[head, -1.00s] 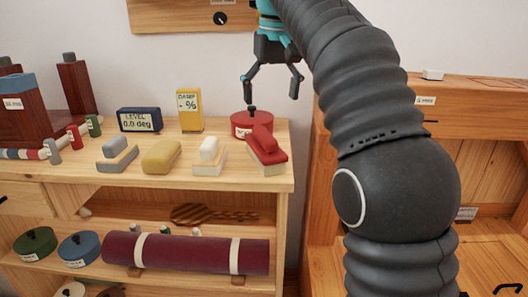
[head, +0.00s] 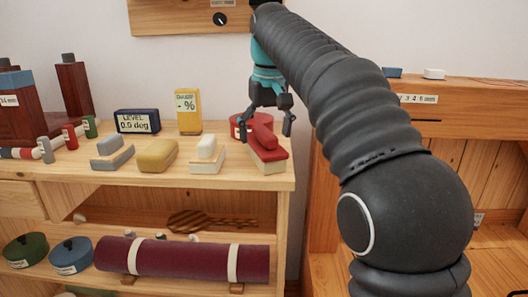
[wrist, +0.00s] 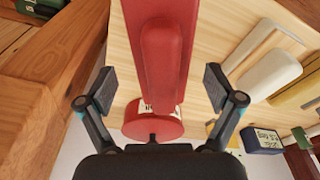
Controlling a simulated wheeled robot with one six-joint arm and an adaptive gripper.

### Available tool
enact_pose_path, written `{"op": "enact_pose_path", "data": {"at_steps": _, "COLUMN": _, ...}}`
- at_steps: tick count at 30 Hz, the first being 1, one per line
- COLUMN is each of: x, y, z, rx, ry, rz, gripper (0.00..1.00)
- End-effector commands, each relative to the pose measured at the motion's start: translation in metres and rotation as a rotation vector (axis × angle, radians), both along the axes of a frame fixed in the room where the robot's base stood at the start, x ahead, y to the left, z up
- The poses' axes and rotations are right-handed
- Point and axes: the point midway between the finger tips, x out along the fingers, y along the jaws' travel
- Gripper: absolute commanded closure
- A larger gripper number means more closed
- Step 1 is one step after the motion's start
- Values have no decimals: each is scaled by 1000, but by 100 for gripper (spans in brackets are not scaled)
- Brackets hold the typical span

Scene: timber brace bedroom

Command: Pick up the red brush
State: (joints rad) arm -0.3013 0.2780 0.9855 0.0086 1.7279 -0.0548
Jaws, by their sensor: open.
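The red brush (head: 266,148) lies near the right front corner of the wooden shelf top, with a red body, a raised red grip and pale bristles below. My gripper (head: 266,132) is open and empty, and it hangs above and just behind the brush. In the wrist view the brush (wrist: 165,55) runs up the middle of the picture. My gripper's fingers (wrist: 160,95) stand apart on either side of its line. I see no contact between the fingers and the brush.
A round red tin (wrist: 152,122) sits right behind the brush. A white brush (head: 207,153), a yellow brush (head: 158,155) and a grey brush (head: 112,152) stand to the left. A yellow box (head: 188,111) and a dark level display (head: 137,121) are behind them. The shelf edge is close on the right.

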Motion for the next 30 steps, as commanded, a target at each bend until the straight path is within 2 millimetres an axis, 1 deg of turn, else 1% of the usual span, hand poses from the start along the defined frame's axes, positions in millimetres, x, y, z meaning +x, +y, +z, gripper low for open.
{"op": "enact_pose_path", "data": {"at_steps": 1, "x": 0, "y": 2, "z": -12, "rx": -1, "ry": 2, "rz": 1, "gripper": 8}}
{"op": "enact_pose_path", "data": {"at_steps": 6, "x": 3, "y": 4, "z": -33, "rx": 0, "ry": 1, "rz": 0, "gripper": 8}}
{"op": "enact_pose_path", "data": {"at_steps": 9, "x": 4, "y": 5, "z": -37, "rx": 0, "ry": 0, "rz": 0, "gripper": 8}}
{"op": "enact_pose_path", "data": {"at_steps": 14, "x": 4, "y": 5, "z": -36, "rx": 0, "ry": 0, "rz": 0, "gripper": 8}}
{"op": "enact_pose_path", "data": {"at_steps": 15, "x": 4, "y": 5, "z": -36, "rx": 0, "ry": 0, "rz": 0, "gripper": 13}}
{"op": "enact_pose_path", "data": {"at_steps": 17, "x": 4, "y": 5, "z": -36, "rx": 0, "ry": 0, "rz": 0, "gripper": 28}}
{"op": "enact_pose_path", "data": {"at_steps": 18, "x": 4, "y": 5, "z": -36, "rx": 0, "ry": 0, "rz": 0, "gripper": 38}}
{"op": "enact_pose_path", "data": {"at_steps": 20, "x": 4, "y": 5, "z": -36, "rx": 0, "ry": 0, "rz": 0, "gripper": 53}}
{"op": "enact_pose_path", "data": {"at_steps": 21, "x": 4, "y": 5, "z": -36, "rx": 0, "ry": 0, "rz": 0, "gripper": 63}}
{"op": "enact_pose_path", "data": {"at_steps": 24, "x": 4, "y": 5, "z": -36, "rx": 0, "ry": 0, "rz": 0, "gripper": 86}}
{"op": "enact_pose_path", "data": {"at_steps": 30, "x": 4, "y": 5, "z": -36, "rx": 0, "ry": 0, "rz": 0, "gripper": 86}}
